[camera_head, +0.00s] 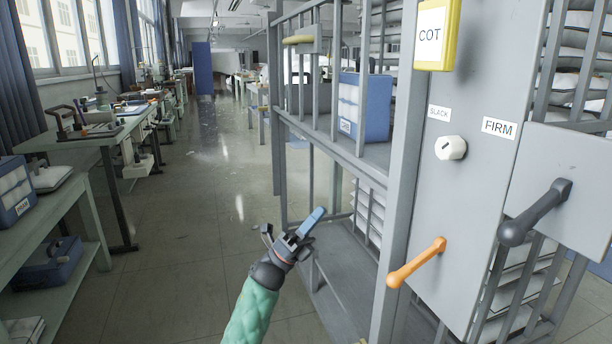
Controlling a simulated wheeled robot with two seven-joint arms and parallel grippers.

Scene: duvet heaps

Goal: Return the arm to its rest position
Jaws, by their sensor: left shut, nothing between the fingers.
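My left arm comes up from the bottom, in a green quilted sleeve. Its gripper (303,230) is shut and empty, with a blue fingertip pointing up and right. It is in front of the open lower bay of the grey rack (395,190) and appears apart from it. An orange lever handle (417,262) on the rack's grey panel is to the right of the gripper. My right gripper is out of view.
The panel also bears a white knob (450,148), a dark lever (535,212) and a yellow COT sign (437,35). A blue bin (364,106) sits on the rack shelf. Workbenches (85,150) line the left. The aisle floor (195,215) between is clear.

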